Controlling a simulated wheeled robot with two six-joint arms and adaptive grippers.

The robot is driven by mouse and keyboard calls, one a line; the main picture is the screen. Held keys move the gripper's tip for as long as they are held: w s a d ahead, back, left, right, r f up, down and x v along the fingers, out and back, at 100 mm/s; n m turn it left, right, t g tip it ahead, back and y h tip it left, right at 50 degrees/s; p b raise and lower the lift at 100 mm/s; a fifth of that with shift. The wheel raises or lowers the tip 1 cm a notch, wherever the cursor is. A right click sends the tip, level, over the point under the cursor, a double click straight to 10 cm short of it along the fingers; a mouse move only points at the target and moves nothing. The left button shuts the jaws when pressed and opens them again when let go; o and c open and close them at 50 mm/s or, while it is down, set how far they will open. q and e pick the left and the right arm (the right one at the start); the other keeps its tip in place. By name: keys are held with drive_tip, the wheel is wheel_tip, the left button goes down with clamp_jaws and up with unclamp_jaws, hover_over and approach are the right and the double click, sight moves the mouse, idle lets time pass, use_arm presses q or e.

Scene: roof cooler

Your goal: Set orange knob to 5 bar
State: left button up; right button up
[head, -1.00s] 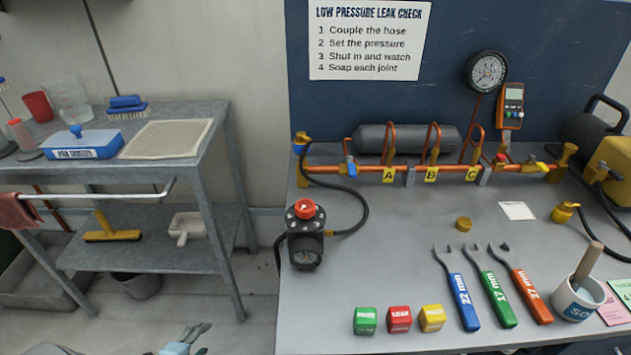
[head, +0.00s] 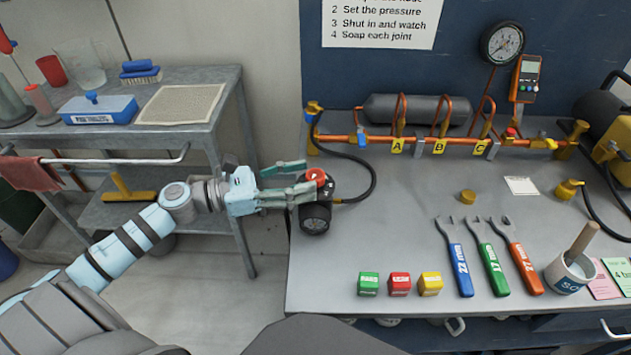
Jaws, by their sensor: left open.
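The orange-red knob (head: 316,175) sits on top of the black regulator (head: 317,215) at the left edge of the bench. The regulator stands upright, with a hose running from its right side. My left gripper (head: 308,178) reaches in from the left with its fingers apart at the knob. One finger is behind and left of it, the other in front and left. I cannot tell whether they touch it. The fingers partly cover the regulator's dial markings. The setting is too small to read. My right gripper is not in view.
A black hose (head: 372,170) loops right of the regulator up to the copper pipe (head: 360,140). Green (head: 369,284), red (head: 399,284) and yellow (head: 430,284) blocks and several wrenches lie in front. A grey cart (head: 225,100) stands left, with my arm passing before it.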

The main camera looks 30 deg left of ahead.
sight(315, 174)
use_arm(q)
drive_tip(key=shift+r+x, duration=0.2)
drive_tip(key=shift+x, duration=0.9)
drive_tip(key=shift+w+d+f+p, duration=0.15)
drive_tip(key=shift+w+d+p, duration=0.15)
drive_tip(key=shift+w+d, duration=0.2)
